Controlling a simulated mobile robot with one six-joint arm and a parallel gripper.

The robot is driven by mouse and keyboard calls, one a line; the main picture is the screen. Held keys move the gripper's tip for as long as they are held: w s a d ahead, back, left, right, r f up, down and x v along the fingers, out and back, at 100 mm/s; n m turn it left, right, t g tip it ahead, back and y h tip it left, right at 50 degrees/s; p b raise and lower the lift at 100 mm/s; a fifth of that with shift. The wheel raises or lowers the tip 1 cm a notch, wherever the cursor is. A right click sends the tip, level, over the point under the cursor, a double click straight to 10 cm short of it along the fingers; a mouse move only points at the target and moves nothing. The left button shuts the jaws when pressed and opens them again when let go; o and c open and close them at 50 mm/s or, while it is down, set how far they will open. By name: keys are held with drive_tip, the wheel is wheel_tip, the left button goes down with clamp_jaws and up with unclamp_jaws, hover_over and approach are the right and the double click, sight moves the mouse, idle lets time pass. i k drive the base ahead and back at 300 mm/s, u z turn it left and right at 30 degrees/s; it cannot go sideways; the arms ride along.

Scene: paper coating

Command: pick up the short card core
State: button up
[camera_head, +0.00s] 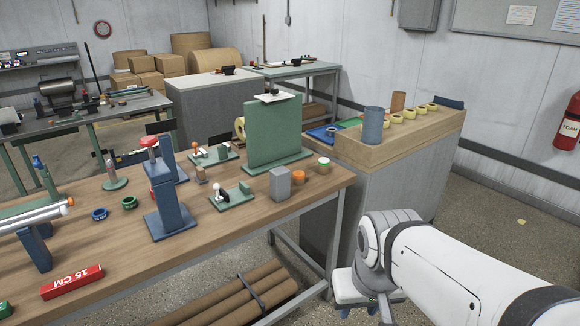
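No piece is clearly marked as the short card core. A brown upright cylinder (398,103) stands at the back of the wood-topped cabinet on the right and may be it; a blue-grey upright cylinder (373,126) stands in front of it, to the left. Both look like short tubes, but I cannot see into their ends. My gripper (365,312) hangs low at the bottom, in front of the cabinet and well away from both cylinders. It is partly hidden by my wrist, and its finger opening is unclear. Nothing shows in it.
The cabinet's wooden top (425,136) also holds several yellow rings. The wooden bench (110,240) on the left carries blue and green fixtures and a red box (72,282). Long brown tubes (230,296) lie below it. Open floor lies right of the cabinet.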

sight(298, 182)
drive_tip(key=z, duration=0.55)
drive_tip(key=i, duration=1.45)
drive_tip(key=u, duration=0.5)
